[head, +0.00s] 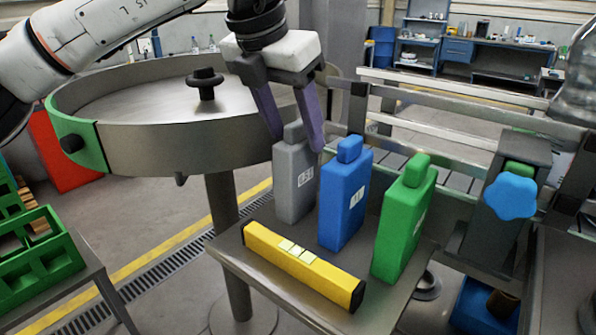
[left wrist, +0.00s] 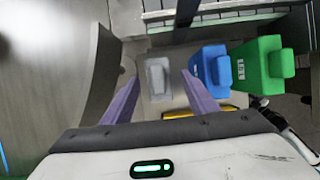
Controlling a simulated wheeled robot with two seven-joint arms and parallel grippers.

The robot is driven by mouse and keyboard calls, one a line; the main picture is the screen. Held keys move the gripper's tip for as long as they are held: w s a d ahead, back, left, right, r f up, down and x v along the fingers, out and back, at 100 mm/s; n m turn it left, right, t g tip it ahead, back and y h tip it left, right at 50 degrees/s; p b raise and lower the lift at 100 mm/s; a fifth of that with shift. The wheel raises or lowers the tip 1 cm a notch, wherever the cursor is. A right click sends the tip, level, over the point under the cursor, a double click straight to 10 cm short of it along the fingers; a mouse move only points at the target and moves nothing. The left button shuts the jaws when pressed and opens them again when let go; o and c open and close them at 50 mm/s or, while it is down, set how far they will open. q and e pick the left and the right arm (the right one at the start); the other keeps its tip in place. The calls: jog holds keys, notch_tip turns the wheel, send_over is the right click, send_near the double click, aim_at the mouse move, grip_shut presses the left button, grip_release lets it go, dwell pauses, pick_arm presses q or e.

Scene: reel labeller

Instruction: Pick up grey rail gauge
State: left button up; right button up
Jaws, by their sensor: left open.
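The grey rail gauge (head: 294,182) stands upright at the left end of a row on a small grey table (head: 237,262). It has a white label and a narrower top knob. My left gripper (head: 297,142) is above it, pointing down, open, with its purple fingers on either side of the knob. In the left wrist view the gauge (left wrist: 158,78) lies between the two spread fingers, with gaps on both sides. My right gripper is not in view.
A blue gauge (head: 345,200) and a green gauge (head: 402,225) stand close to the right. A yellow bar (head: 300,265) lies in front. A large round metal drum (head: 180,145) stands at left, and rails (head: 440,120) run behind.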

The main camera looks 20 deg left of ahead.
aim_at(302, 151)
pick_arm(q)
jog(key=shift+p+x, duration=0.55)
jog(key=shift+x, duration=2.45)
jog(key=shift+w+r, duration=0.1)
jog(key=c, duration=1.3)
